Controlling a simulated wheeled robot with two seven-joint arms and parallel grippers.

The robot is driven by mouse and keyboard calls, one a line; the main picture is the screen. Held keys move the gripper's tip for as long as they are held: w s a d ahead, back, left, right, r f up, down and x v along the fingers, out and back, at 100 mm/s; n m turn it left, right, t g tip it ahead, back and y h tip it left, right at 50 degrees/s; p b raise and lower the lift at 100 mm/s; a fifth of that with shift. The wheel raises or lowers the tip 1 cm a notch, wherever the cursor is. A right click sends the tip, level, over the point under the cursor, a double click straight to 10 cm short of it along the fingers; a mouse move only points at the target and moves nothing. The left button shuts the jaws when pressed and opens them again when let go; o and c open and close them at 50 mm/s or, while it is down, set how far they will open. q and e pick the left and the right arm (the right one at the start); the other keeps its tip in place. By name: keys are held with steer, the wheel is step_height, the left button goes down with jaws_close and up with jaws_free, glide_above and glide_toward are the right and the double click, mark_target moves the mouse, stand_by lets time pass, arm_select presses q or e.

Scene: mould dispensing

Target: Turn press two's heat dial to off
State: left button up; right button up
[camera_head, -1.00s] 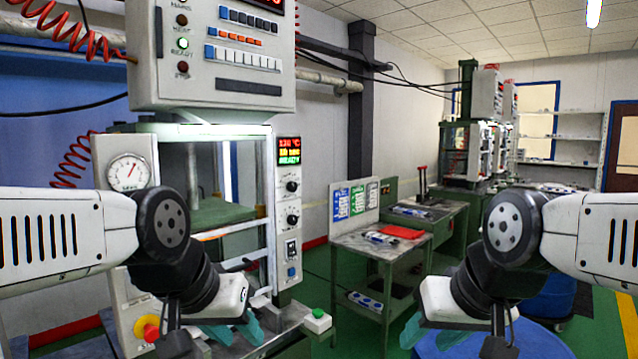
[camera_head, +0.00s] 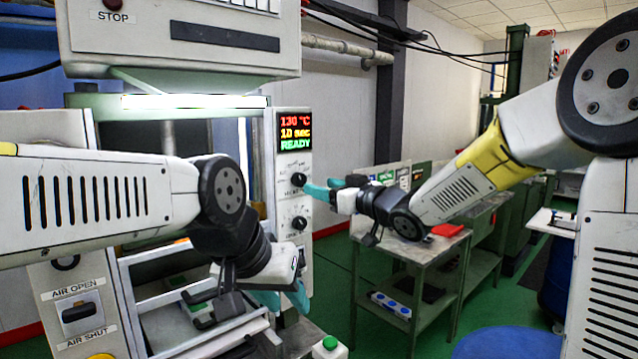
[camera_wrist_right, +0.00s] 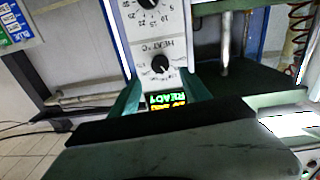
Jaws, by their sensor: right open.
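The press in front of me has a white control strip with two black dials. The upper dial (camera_head: 298,180) has my right gripper's teal fingertips beside it. In the right wrist view this dial (camera_wrist_right: 160,64) is marked HEAT °C, and its pointer is too small to read surely. My right gripper (camera_head: 325,189) is open and empty; its fingers (camera_wrist_right: 160,88) straddle the strip in the right wrist view, near the dial. The display (camera_head: 295,134) reads 130 °C and READY. My left gripper (camera_head: 284,298) is open and empty, low before the press.
The lower dial (camera_head: 299,223) sits under the heat dial. A green button (camera_head: 329,343) is at the press's front. A side table (camera_head: 400,242) with a red item (camera_head: 447,230) stands to the right. A blue drum (camera_head: 557,280) is further right.

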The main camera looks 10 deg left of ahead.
mark_target(301, 181)
steer(key=x, duration=0.7)
steer(key=shift+a, duration=0.1)
steer(key=shift+c, duration=0.2)
jaws_close()
steer(key=shift+n, duration=0.4)
steer(key=n, duration=0.5)
steer(key=shift+n, duration=0.3)
steer(key=n, duration=0.5)
steer(key=shift+n, duration=0.3)
steer(key=shift+f, duration=0.1)
